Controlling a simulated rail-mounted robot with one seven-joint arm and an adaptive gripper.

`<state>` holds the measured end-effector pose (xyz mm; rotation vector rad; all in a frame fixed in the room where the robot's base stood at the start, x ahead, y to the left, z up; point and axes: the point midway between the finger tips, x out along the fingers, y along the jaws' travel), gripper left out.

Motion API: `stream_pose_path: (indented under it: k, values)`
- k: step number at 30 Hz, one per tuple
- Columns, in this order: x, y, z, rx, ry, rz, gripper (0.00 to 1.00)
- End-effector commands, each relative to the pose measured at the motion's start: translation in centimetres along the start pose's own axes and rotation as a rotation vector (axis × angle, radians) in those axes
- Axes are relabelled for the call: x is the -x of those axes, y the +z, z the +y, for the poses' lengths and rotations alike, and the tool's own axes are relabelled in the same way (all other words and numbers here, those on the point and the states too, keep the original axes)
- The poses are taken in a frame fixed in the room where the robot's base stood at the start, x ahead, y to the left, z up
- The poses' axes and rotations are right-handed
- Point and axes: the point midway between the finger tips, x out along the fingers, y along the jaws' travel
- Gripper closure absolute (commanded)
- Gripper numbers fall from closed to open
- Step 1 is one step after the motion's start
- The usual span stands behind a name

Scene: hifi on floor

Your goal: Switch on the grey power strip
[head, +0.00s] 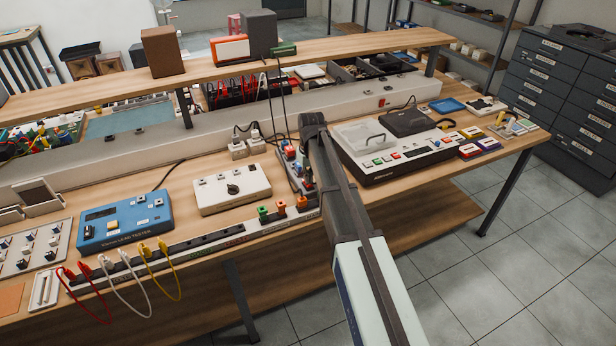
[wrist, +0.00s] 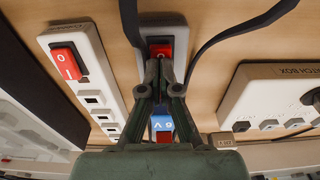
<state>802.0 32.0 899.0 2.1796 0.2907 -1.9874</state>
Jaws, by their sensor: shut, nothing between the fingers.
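The pale grey power strip (wrist: 160,24) runs under my gripper in the wrist view, with a red rocker switch (wrist: 160,48) near its top end. My gripper (wrist: 165,62) is shut and empty, its fingertips at the lower edge of this switch. I cannot tell whether they touch it. The fingers hide part of the switch, so its position is unclear. A blue block marked 6V (wrist: 162,124) sits on the strip between the fingers. In the head view the strip (head: 284,170) is partly behind my arm, which hides the fingertips.
A white strip (wrist: 92,78) with its own red switch (wrist: 67,63) lies to the left in the wrist view. Black cables pass close on both sides. In the head view, a white console (head: 395,160) stands right of my arm.

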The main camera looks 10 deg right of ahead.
Motion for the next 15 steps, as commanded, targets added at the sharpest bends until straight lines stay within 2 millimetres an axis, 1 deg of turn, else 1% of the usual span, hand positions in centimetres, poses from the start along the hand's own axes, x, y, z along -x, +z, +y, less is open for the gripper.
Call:
stream_pose_path:
  k: [5, 8, 12, 14, 15]
  values:
    - [0.7, -0.2, 0.0, 0.000, 0.000, 0.000, 1.00]
    - [1.9, -0.5, 0.0, 0.000, 0.000, 0.001, 1.00]
    - [4.4, -1.2, 0.0, 0.000, 0.000, 0.001, 1.00]
    - [4.8, -1.5, 0.1, 0.000, 0.001, 0.003, 1.00]
    - [5.4, -1.7, 0.1, 0.000, 0.001, 0.003, 1.00]
